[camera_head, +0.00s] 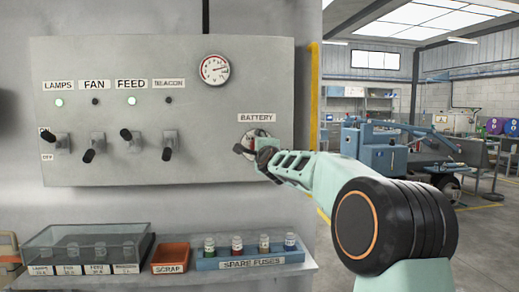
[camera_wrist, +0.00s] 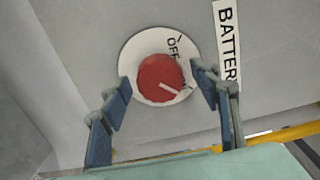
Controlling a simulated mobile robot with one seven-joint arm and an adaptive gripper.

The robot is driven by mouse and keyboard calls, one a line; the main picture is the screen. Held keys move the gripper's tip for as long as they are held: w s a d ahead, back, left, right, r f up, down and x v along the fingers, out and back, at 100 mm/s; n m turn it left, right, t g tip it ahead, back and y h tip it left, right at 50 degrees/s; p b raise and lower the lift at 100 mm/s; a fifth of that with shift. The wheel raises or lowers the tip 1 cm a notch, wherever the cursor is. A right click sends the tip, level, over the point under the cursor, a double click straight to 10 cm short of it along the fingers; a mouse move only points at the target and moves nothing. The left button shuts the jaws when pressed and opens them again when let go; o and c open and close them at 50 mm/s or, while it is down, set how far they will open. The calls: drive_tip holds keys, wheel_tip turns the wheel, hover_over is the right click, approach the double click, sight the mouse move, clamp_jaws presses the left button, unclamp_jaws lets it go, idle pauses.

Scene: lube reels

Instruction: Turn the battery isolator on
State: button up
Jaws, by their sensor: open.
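The battery isolator is a red round knob (camera_wrist: 158,76) on a white disc (camera_wrist: 128,58), under the BATTERY label (camera_head: 257,118) on the grey panel. In the wrist view its white pointer line slants to the lower right, away from the OFF mark (camera_wrist: 173,46). It points toward another mark that is mostly hidden by the right finger. My gripper (camera_wrist: 161,80) is open, with one finger on each side of the knob; I cannot tell whether they touch it. In the head view my gripper (camera_head: 250,150) covers much of the isolator.
Left on the panel (camera_head: 215,130) are several toggle switches (camera_head: 128,140) with lamps and a gauge (camera_head: 214,70). Below, a shelf holds a clear covered box (camera_head: 85,245), a scrap tray (camera_head: 170,257) and a spare-fuse rack (camera_head: 250,258). A yellow edge (camera_head: 314,100) lies right of the panel.

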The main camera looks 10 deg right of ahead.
drive_tip(key=s, duration=1.2)
